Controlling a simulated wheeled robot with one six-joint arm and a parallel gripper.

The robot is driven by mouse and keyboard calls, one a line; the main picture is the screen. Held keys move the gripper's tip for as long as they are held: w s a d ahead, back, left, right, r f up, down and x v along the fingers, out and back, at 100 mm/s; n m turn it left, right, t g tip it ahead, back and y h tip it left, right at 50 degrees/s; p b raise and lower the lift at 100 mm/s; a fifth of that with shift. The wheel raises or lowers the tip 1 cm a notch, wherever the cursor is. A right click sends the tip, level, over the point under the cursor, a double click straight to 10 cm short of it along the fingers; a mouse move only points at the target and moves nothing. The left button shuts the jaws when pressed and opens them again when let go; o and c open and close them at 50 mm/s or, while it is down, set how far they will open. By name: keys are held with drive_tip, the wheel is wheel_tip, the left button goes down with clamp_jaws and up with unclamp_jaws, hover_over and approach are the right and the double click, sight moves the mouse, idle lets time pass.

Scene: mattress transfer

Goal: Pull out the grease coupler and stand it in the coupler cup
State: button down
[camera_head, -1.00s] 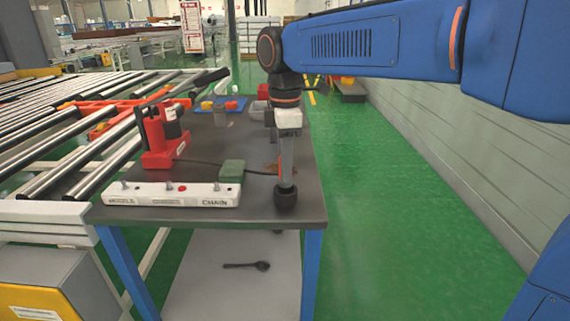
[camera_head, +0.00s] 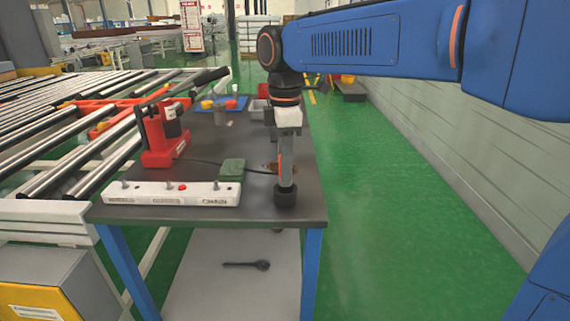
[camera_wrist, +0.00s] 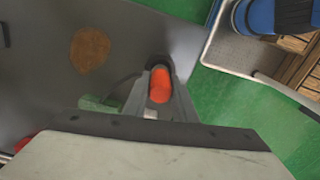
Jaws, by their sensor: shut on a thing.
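My gripper (camera_head: 286,182) points down at the near right corner of the dark workbench. Its fingers are shut on an orange-red piece, which I take to be the grease coupler (camera_wrist: 160,87), seen between the fingers in the wrist view. In the head view only a sliver of orange shows beside the fingers. A short black round piece (camera_head: 285,197) is right at the fingertips, low over the bench top. I cannot tell whether it is the coupler cup or part of the coupler, nor whether it touches the bench.
A white strip with knobs and labels (camera_head: 170,193) lies along the bench's front edge. A green block (camera_head: 231,170), a red pump-like tool (camera_head: 160,140) and a dark cable are left of the gripper. A blue tray (camera_head: 236,103) is farther back.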

drive_tip(key=shift+f, duration=1.75)
drive_tip(key=c, duration=1.4)
unclamp_jaws()
wheel_tip(320, 180, up, 17)
drive_tip(key=shift+r, duration=0.2)
drive_tip(key=s+d+f+m+t, duration=0.1)
drive_tip(key=s+d+f+m, duration=0.4)
drive_tip(key=d, duration=0.4)
drive_tip(key=s+d+f+m+t, duration=0.1)
drive_tip(key=s+d+f+m, duration=0.4)
drive_tip(key=d, duration=0.4)
drive_tip(key=s+d+f+m+t, duration=0.1)
drive_tip(key=s+d+f+m, duration=0.2)
drive_tip(key=f, duration=0.3)
drive_tip(key=s+d+f+m+t, duration=0.1)
drive_tip(key=s+d+f+m, duration=0.2)
drive_tip(key=f, duration=0.3)
drive_tip(key=s+d+f+m, duration=0.3)
drive_tip(key=s+f, duration=0.1)
drive_tip(key=f, duration=0.2)
drive_tip(key=shift+s+f+t, duration=0.15)
drive_tip(key=shift+s+t, duration=0.2)
drive_tip(key=shift+t, duration=0.05)
